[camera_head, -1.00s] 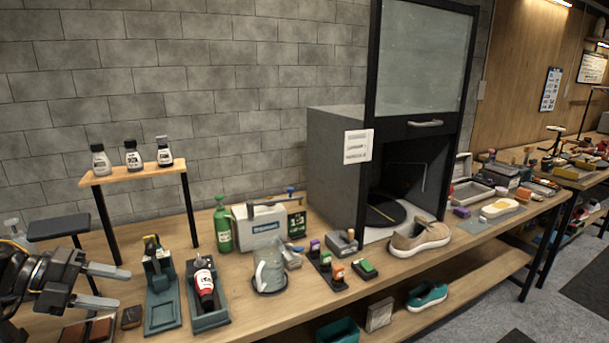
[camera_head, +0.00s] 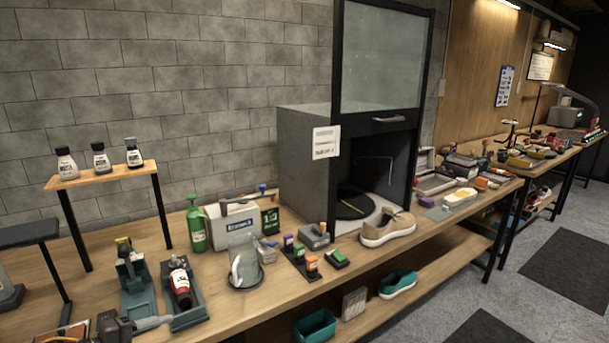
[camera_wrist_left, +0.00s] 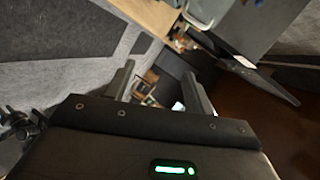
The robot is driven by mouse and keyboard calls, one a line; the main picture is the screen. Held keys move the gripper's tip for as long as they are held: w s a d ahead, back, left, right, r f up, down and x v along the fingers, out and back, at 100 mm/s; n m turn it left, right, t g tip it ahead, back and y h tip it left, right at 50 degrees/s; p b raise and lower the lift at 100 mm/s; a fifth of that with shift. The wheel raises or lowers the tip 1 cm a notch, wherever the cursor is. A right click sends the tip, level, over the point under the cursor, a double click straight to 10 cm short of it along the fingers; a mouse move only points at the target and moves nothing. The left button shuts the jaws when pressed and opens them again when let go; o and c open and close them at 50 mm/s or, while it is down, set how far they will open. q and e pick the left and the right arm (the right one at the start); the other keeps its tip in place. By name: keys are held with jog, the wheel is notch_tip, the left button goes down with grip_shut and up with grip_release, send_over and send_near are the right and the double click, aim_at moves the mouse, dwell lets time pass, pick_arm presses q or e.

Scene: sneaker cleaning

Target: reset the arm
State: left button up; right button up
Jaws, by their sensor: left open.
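My left gripper (camera_head: 148,325) is at the bottom left of the head view, cut off by the lower edge, with one grey finger showing in front of the teal holders. In the left wrist view its two fingers (camera_wrist_left: 158,90) stand apart with nothing between them. The wrist view is strongly tilted, with floor at left and furniture beyond the fingers. My right gripper is in neither view.
A teal tray with a red bottle (camera_head: 181,287) and a teal stand (camera_head: 136,287) are close to the left gripper. A glass jug (camera_head: 243,265), a green bottle (camera_head: 196,227) and a beige sneaker (camera_head: 388,228) stand along the wooden bench (camera_head: 300,292).

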pick_arm(q)
jog(key=s+d+f+n+y, duration=0.5)
jog(key=d+f+n+y, duration=0.1)
jog(key=f+n, duration=0.5)
jog(key=s+d+f+n+g+y, duration=0.1)
jog(key=s+d+f+n+g, duration=0.25)
jog(key=s, duration=0.55)
jog(key=s+f+n+g+y, duration=0.25)
jog(key=s+f+n, duration=0.3)
jog(key=s, duration=0.35)
notch_tip(320, 180, down, 27)
jog(key=s+g+b, duration=0.1)
jog(key=s+g, duration=0.1)
jog(key=g, duration=0.1)
jog(key=s+a+f, duration=0.2)
jog(key=s+f, duration=0.5)
jog(key=f, duration=0.1)
jog(key=s+a+f, duration=0.2)
jog(key=s+f, duration=0.6)
jog(key=shift+s+a+f+g+b, duration=0.25)
jog(key=shift+s+f+g+b, duration=0.05)
jog(key=shift+b, duration=0.1)
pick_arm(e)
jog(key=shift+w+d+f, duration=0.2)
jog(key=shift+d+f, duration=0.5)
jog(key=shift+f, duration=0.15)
